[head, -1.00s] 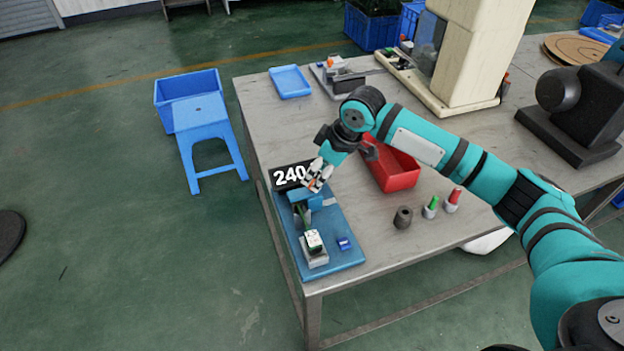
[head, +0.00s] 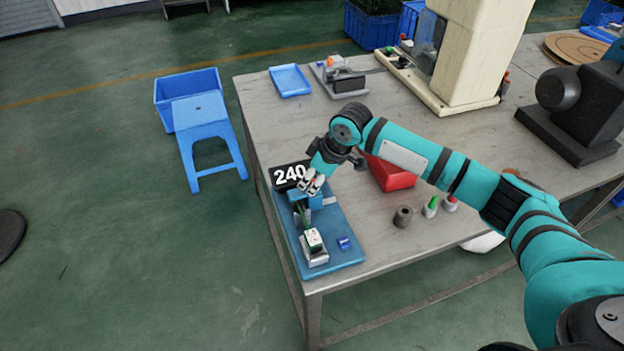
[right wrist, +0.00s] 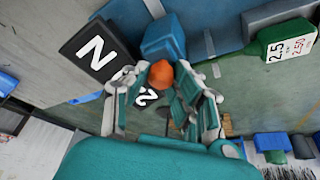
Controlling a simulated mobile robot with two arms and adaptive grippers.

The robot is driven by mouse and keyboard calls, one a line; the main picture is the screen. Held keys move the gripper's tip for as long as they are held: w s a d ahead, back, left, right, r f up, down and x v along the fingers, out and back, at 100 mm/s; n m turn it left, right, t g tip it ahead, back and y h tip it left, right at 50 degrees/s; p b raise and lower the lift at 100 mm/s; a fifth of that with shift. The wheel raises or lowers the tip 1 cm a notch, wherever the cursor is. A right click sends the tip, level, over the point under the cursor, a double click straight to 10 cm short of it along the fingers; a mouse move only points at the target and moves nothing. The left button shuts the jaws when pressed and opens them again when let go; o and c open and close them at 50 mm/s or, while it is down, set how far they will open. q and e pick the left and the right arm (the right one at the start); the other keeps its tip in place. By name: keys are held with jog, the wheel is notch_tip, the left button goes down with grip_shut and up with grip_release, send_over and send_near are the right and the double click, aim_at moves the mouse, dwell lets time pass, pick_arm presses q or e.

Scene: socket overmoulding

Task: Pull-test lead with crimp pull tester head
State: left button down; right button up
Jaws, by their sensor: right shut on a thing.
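The pull tester has a blue base plate (head: 348,256) at the table's near left corner. A thin dark green lead (head: 304,217) runs between the head and the labelled part. My right gripper (head: 311,184) is at the head block. In the right wrist view its fingers close around an orange knob-like piece (right wrist: 161,74) beside the blue block (right wrist: 162,38); exact contact is partly hidden. My left gripper is out of view.
A small blue block (head: 344,243) lies on the base plate. A red bin (head: 392,178) stands behind my right arm. A grey cylinder (head: 403,216) and green- and red-topped pots stand to the right. A blue stool (head: 205,125) stands left of the table.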

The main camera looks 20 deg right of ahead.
grip_shut()
jog(key=shift+d, duration=0.1)
jog(key=d+p, duration=0.1)
jog(key=d, duration=0.3)
jog(key=shift+w+d+f+p, duration=0.1)
jog(key=shift+d+p, duration=0.2)
